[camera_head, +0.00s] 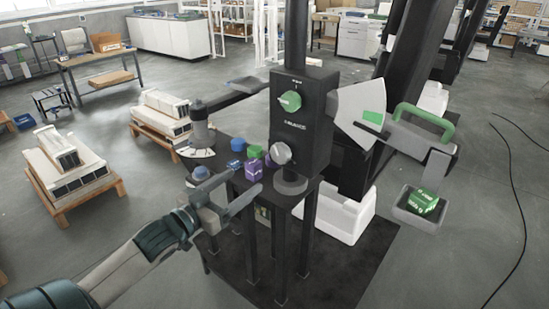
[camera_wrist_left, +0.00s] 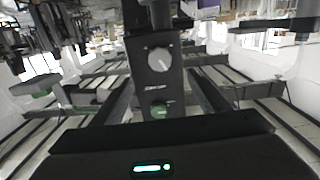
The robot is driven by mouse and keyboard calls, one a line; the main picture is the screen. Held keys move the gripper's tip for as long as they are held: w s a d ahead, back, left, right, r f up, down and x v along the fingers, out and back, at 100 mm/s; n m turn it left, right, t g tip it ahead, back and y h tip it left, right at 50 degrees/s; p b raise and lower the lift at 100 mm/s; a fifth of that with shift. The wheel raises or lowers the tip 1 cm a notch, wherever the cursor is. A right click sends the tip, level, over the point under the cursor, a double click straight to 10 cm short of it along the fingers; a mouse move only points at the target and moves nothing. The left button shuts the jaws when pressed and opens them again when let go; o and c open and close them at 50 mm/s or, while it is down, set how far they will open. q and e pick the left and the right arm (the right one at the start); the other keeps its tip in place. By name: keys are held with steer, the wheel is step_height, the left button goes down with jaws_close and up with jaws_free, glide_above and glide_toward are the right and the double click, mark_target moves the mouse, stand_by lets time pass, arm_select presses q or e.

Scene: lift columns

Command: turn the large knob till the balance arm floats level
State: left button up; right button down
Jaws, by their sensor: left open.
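A black box (camera_head: 303,120) on a post carries a green knob (camera_head: 289,101) and, lower down, a silver-grey knob (camera_head: 281,153). The wrist view shows the grey knob (camera_wrist_left: 159,60) and green knob (camera_wrist_left: 158,111) ahead, in reversed vertical order. I cannot tell surely which is larger. A balance arm (camera_head: 415,132) extends right of a white fan-shaped scale (camera_head: 357,108) and slopes down rightward in the picture. It has a green handle (camera_head: 425,116). My left gripper (camera_head: 247,180) is open and empty, below and left of the grey knob, apart from it. My right gripper is not visible.
A grey tray (camera_head: 407,213) with a green block hangs at the right. A dark bar (camera_head: 235,92) reaches left to a grey cylinder. Loaded pallets (camera_head: 70,192) stand left. A cable (camera_head: 521,210) lies right.

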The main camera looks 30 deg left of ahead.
mark_target(278, 156)
arm_select(q)
steer(key=w+p, duration=0.1)
steer(key=w, duration=0.3)
steer(key=w+p, duration=0.1)
steer(key=w, duration=0.4)
steer(key=w+d+p, duration=0.1)
steer(key=w, duration=0.3)
steer(key=shift+w+r+p, duration=0.1)
steer(key=shift+w+p, duration=0.25)
steer(key=shift+w, duration=0.05)
steer(key=shift+w+d, duration=0.15)
steer(key=shift+w, duration=0.45)
steer(key=c, duration=1)
